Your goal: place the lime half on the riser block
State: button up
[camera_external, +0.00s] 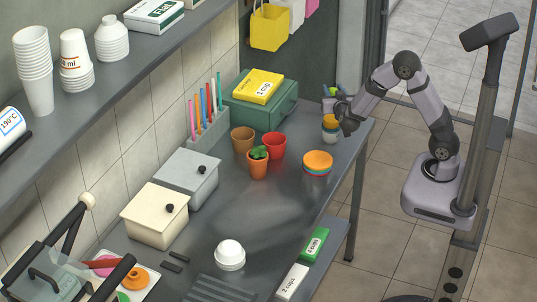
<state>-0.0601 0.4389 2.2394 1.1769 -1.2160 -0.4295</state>
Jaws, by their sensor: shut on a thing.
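My gripper (345,120) is at the far right end of the steel counter, right beside a small stack of cups (330,135) with a yellow-orange top. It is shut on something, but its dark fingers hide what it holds. I cannot make out a lime half for certain. A small green piece (122,297) lies on the white tray at the bottom left, partly cut off by the frame edge. I cannot pick out the riser block with certainty.
Terracotta and red pots (273,146), one with a plant, and an orange-topped bowl stack (318,161) stand near my gripper. A green box (262,106) is behind. Lidded bins (155,214) and a white bowl (230,254) are nearer. The counter's middle is clear.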

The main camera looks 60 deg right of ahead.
aim_at(331, 119)
jog(key=shift+f, duration=4.95)
jog(key=shift+f, duration=0.2)
jog(key=o, duration=1)
jog(key=shift+r, duration=0.2)
jog(key=shift+a, duration=0.15)
jog(key=b+v, duration=0.1)
jog(key=v, duration=1)
jog(key=shift+s+a, duration=0.25)
jog(key=shift+s, duration=0.05)
